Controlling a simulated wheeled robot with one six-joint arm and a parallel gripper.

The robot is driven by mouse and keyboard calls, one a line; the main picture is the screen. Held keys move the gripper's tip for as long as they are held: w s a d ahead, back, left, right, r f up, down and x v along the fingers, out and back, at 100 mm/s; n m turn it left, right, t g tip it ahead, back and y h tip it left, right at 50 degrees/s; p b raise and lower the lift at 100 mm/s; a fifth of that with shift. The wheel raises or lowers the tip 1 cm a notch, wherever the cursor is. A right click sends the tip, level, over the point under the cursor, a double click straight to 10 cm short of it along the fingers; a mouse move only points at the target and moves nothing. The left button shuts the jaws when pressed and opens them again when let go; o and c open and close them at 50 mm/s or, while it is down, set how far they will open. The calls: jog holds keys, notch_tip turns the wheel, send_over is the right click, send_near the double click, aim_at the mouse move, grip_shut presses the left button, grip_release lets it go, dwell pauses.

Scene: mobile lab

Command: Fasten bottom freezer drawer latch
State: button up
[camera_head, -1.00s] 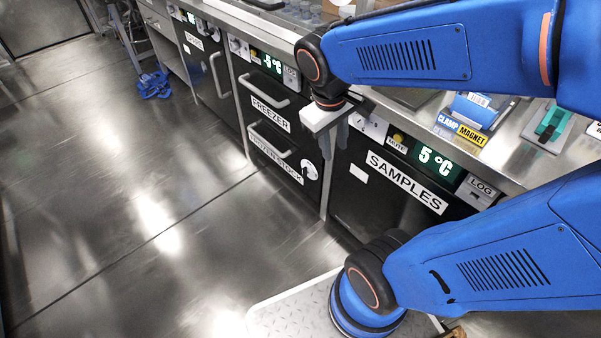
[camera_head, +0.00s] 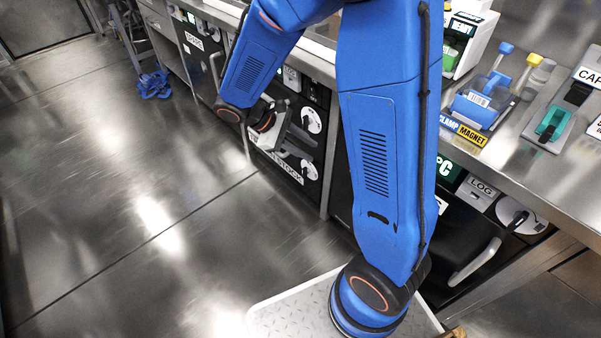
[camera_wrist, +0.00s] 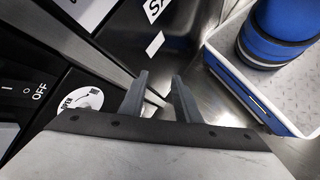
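The bottom freezer drawer, with its "STOCK" label (camera_head: 283,165) partly hidden by my arm, is low on the black cabinet. Its latch (camera_head: 309,170) is a small white disc with a dark lever, at the right end of the drawer front. The lever's exact angle is too small to tell. My gripper (camera_head: 305,143) is in front of the freezer, just above this latch and apart from it. In the wrist view its two grey fingers (camera_wrist: 160,85) are spread with nothing between them. A white disc (camera_wrist: 82,100) lies left of them; I cannot tell which latch it is.
The upper freezer drawer has a similar white disc latch (camera_head: 311,120). My arm hides most of that drawer and much of the samples cabinet. A steel counter (camera_head: 500,150) runs above the cabinets.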

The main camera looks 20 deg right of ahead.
jog(key=w+a+f+n+t+h, duration=0.1)
jog(key=w+a+f+n+h, duration=0.25)
jog(key=f, duration=0.35)
jog(key=w+a+f+n+t+h, duration=0.1)
jog(key=w+a+f+n+h, duration=0.1)
jog(key=w+f+n, duration=0.3)
jog(key=n+t+h, duration=0.3)
jog(key=n+t, duration=0.2)
jog(key=t, duration=0.1)
send_near(303, 171)
jog(key=x, duration=0.9)
jog(key=shift+w, duration=0.15)
grip_shut()
